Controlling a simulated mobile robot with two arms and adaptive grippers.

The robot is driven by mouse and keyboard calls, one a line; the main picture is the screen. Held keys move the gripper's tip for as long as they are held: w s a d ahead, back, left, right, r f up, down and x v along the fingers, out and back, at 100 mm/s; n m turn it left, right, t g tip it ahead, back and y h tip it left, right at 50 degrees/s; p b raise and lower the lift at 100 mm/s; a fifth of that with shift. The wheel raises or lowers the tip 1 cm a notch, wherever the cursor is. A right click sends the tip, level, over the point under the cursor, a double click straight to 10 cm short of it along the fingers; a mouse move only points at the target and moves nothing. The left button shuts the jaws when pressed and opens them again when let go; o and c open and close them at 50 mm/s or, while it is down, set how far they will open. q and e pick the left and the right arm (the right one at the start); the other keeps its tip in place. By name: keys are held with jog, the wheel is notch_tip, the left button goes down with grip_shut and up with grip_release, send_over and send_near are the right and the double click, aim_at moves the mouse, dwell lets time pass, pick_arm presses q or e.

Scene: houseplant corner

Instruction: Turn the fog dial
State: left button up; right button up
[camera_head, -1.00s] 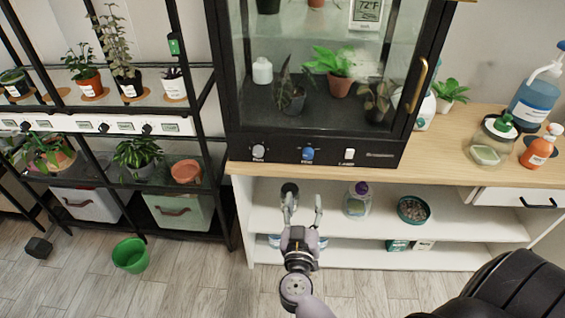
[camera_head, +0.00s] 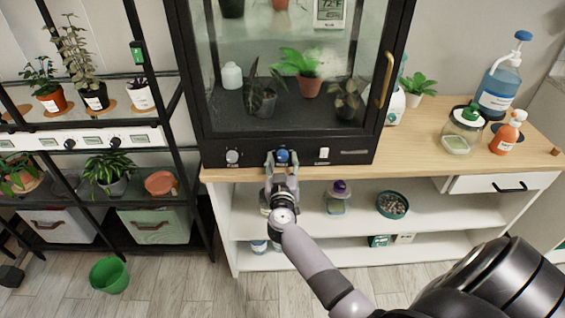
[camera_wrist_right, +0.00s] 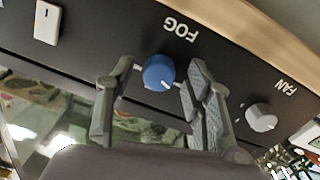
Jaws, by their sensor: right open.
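The blue fog dial (camera_head: 283,156) sits on the black front panel of the glass cabinet, between a grey fan dial (camera_head: 232,157) and a white switch (camera_head: 324,153). In the right wrist view the fog dial (camera_wrist_right: 159,72) has a white pointer mark and the word FOG beside it. My right gripper (camera_head: 282,163) is open at the panel. In the right wrist view its fingers (camera_wrist_right: 160,75) stand on either side of the fog dial, with visible gaps to it. My left gripper is not in view.
The cabinet (camera_head: 290,143) stands on a wooden counter (camera_head: 425,150). A spray bottle (camera_head: 508,133), a glass jar (camera_head: 461,132) and a blue pump bottle (camera_head: 498,88) stand at the right. A black plant rack (camera_head: 181,150) is at the left. A green bucket (camera_head: 109,275) is on the floor.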

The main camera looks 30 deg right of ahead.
jog(key=shift+c, duration=0.3)
grip_shut()
dwell(0.5)
